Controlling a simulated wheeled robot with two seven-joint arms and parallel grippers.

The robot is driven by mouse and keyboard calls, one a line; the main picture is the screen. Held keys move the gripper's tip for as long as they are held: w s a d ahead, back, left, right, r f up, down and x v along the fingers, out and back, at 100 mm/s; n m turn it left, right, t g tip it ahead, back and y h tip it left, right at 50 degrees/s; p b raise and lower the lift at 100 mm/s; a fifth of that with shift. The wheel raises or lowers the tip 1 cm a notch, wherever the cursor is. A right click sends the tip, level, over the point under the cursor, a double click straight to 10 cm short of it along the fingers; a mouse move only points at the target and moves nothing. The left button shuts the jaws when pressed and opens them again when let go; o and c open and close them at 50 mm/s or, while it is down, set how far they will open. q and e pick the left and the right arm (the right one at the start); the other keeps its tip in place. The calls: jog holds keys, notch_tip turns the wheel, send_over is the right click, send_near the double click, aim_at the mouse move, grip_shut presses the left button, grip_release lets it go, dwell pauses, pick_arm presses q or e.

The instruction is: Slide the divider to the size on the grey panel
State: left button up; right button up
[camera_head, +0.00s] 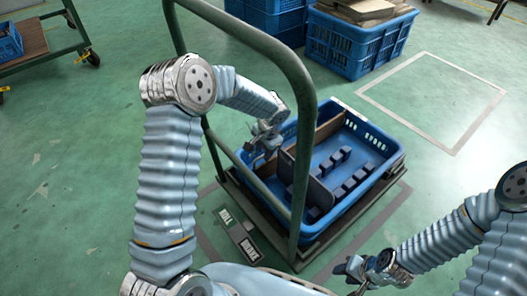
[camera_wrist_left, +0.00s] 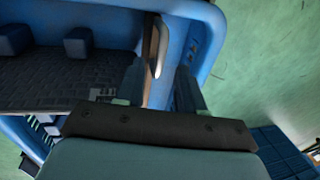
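A blue crate (camera_head: 375,180) sits on a cart and holds a brown divider (camera_head: 327,130) toward its far side and a dark divider (camera_head: 319,194) nearer the front. My left gripper (camera_head: 264,142) is at the crate's left edge by the brown divider's end. In the left wrist view its fingers (camera_wrist_left: 160,88) are apart, with the brown divider (camera_wrist_left: 152,55) between them and a gap beside it. My right gripper (camera_head: 362,272) hangs at the lower right, away from the crate; its opening is unclear.
The cart's green tubular handle (camera_head: 302,100) arches beside my left arm and in front of the crate. Several blue blocks (camera_head: 352,182) stand inside the crate. Stacked blue crates (camera_head: 355,45) are behind.

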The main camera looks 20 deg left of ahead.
pick_arm(q)
notch_tip(320, 180, up, 12)
jog(key=s+d+p, duration=0.1)
jog(key=d, duration=0.1)
jog(key=shift+s, duration=0.15)
jog(key=shift+r, duration=0.1)
